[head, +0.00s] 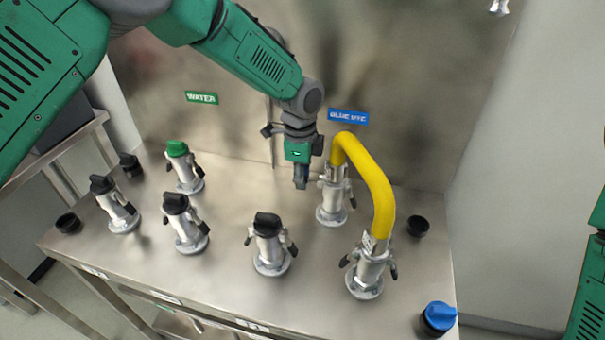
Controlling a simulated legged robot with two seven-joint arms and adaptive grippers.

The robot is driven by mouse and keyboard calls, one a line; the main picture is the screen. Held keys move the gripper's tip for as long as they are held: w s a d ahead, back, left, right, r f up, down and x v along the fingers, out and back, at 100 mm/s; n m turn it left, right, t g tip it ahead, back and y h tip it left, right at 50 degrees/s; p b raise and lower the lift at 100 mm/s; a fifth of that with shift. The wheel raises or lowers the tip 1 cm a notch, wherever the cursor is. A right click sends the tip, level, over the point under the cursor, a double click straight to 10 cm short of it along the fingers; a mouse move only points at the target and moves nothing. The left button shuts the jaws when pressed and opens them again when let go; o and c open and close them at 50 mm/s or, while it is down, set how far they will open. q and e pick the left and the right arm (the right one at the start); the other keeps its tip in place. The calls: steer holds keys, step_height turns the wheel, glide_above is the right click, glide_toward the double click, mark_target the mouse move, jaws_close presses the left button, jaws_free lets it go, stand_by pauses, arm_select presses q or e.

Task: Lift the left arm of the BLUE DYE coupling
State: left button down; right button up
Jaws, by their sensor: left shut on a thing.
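The BLUE DYE label (348,117) is on the back wall. Below it stands the BLUE DYE coupling (332,208), a silver upright fitting on a round flange, with one end of a yellow hose (376,180) in its top. A dark lever shows on its right side. My left gripper (300,182) points down at the coupling's left side, shut on the coupling's left arm, which is mostly hidden by the fingers. How far that arm is raised cannot be told. My right gripper is not in view.
The hose's other end enters a front coupling (367,270) with levers out at both sides. Several capped couplings stand to the left, one with a green cap (177,149) under the WATER label (202,98). A blue cap (438,317) lies at the front right corner.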

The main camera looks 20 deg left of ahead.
mark_target(306, 177)
arm_select(q)
steer(key=shift+w+d+r+y, duration=0.1)
steer(key=shift+r+y, duration=0.1)
steer(key=shift+y, duration=0.1)
steer(key=c, duration=1.4)
jaws_free()
steer(key=shift+f, duration=0.1)
steer(key=shift+c, duration=0.2)
steer(key=shift+w+d, duration=0.1)
steer(key=shift+d, duration=0.05)
step_height(306, 177, up, 12)
steer(key=shift+d, duration=0.15)
steer(key=shift+f, duration=0.1)
